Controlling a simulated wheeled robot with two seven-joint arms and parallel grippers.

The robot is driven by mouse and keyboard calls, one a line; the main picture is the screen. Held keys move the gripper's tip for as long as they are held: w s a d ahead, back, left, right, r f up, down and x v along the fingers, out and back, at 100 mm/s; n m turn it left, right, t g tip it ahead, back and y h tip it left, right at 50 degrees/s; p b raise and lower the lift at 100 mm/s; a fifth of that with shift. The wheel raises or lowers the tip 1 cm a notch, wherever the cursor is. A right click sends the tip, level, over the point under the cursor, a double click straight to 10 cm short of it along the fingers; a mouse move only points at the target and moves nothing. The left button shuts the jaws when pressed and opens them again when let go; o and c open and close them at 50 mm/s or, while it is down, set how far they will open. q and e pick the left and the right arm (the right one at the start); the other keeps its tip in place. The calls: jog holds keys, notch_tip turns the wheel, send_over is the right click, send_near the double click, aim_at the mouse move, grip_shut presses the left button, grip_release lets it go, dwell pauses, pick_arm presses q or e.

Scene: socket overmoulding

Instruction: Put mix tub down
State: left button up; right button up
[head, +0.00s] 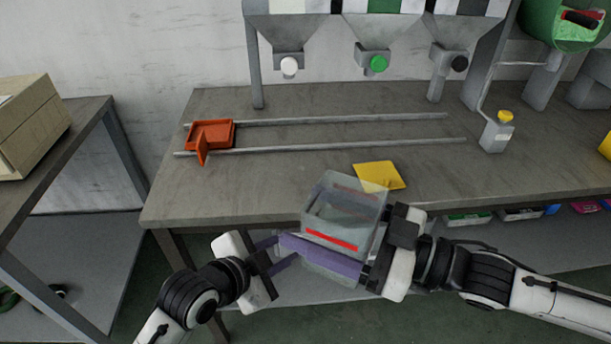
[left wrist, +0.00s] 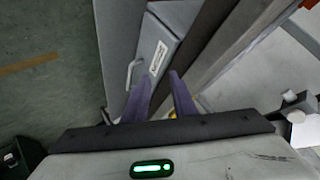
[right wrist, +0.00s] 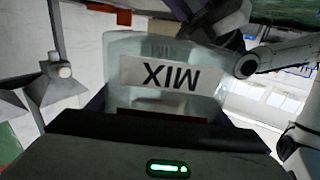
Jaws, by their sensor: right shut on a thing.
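The mix tub (head: 345,208) is a translucent box with a red line on its side. My right gripper (head: 318,228) is shut on it and holds it in front of the bench's front edge, apparently raised. In the right wrist view the tub (right wrist: 165,50) shows a white label reading MIX upside down. My left gripper (head: 277,253) is just left of the tub in the head view. Its two purple fingers are apart and empty, also in the left wrist view (left wrist: 161,98). The far side of the tub's grip is hidden.
The grey bench (head: 270,185) has clear room at front left. A yellow sheet (head: 380,175) lies behind the tub. An orange carriage (head: 211,134) sits on two rails (head: 340,120). Hoppers (head: 290,55) hang above; a yellow-capped dispenser (head: 496,133) stands right. A beige box (head: 33,125) is left.

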pick_arm(q)
jog(key=w+d+r+m, duration=0.2)
jog(key=w+r+m, duration=0.1)
jog(key=r+m, duration=0.3)
jog(key=w+d+r+m, duration=0.2)
jog(key=r+m, duration=0.1)
jog(key=r, duration=0.4)
notch_tip(320, 180, up, 14)
jog(key=m+g+y, duration=0.4)
jog(key=m+g, duration=0.1)
jog(key=m, duration=1.3)
send_over(319, 215)
jog(key=s+a, duration=0.2)
jog(key=s, duration=0.1)
jog(key=shift+s+d+f, duration=0.15)
jog(key=shift+s, duration=0.35)
jog(key=shift+s+a+f, duration=0.1)
jog(key=shift+a+f, duration=0.1)
jog(key=shift+f+g, duration=0.3)
jog(key=shift+f, duration=0.05)
jog(key=x, duration=1.1)
